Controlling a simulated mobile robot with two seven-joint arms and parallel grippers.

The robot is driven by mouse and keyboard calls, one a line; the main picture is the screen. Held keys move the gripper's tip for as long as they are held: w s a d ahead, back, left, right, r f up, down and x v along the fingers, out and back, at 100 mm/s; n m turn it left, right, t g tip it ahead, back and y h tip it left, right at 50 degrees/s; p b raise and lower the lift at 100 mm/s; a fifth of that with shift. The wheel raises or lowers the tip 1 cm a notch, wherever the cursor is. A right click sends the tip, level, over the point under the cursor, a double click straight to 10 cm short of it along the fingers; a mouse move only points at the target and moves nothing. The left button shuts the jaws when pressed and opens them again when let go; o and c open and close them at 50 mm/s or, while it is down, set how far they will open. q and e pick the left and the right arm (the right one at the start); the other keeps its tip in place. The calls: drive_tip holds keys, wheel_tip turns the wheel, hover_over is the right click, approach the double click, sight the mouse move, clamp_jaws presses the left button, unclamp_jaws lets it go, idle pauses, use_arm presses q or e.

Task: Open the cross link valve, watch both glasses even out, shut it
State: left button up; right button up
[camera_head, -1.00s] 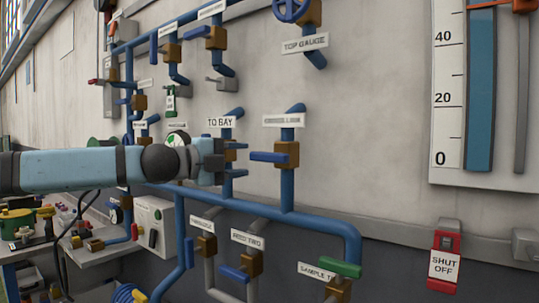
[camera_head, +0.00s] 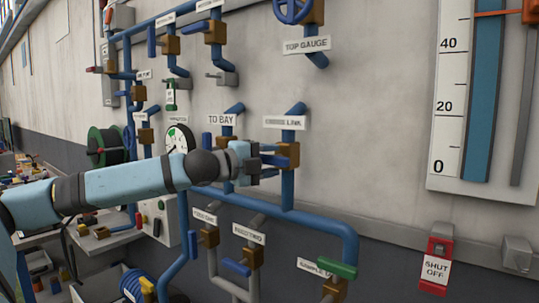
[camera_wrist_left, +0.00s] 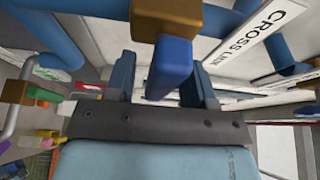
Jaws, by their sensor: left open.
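The cross link valve has a brass body (camera_head: 288,153) on a blue pipe, under its white label (camera_head: 285,122). Its blue lever handle (camera_wrist_left: 168,66) stands between the two fingers of my left gripper in the wrist view. My left gripper (camera_head: 266,160) is open at the valve, one finger on each side of the handle, with a gap visible on the right side. In the head view the gripper partly covers the handle. One tall glass (camera_head: 480,90) with a blue column and a numbered scale (camera_head: 450,90) shows at the right; its top is cut off. My right gripper is not in view.
The To Bay valve label (camera_head: 222,120) is just left of the gripper. A lower blue pipe (camera_head: 330,224) and a green-handled sample valve (camera_head: 336,269) sit below. A red shut off box (camera_head: 437,255) is at lower right. The wall between is bare.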

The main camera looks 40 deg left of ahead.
use_arm(q)
drive_tip(key=c, duration=0.9)
clamp_jaws()
